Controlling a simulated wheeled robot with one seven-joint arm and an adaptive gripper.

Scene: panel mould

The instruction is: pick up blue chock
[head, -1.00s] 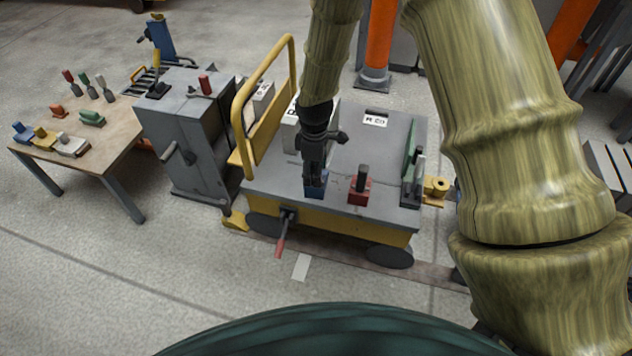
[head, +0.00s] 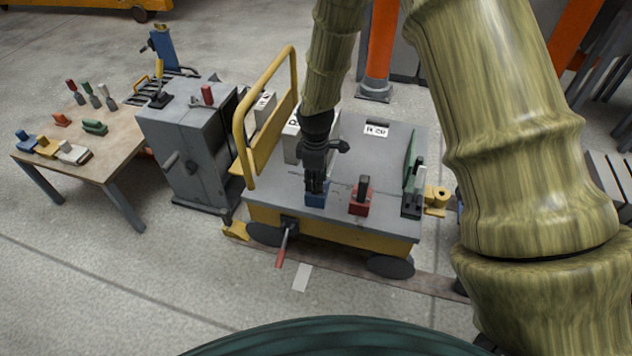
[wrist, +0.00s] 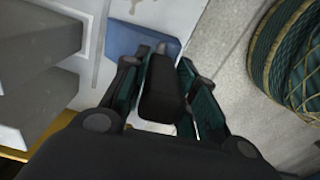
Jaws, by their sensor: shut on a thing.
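The blue chock (head: 316,199) sits at the front edge of the grey cart top, with my gripper (head: 316,184) directly above it. In the wrist view its blue base (wrist: 150,42) shows beyond the fingers, and its dark upright handle (wrist: 160,88) stands between them. My gripper (wrist: 157,95) is shut on that handle. The fingers hide part of the chock. I cannot tell whether the base still touches the cart top.
A red chock (head: 360,200) with a dark handle stands close to the right on the cart (head: 345,165). A yellow rail (head: 240,125) rises at the cart's left. A white box (head: 292,143) stands behind the gripper. A table (head: 112,160) with coloured pieces is at left.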

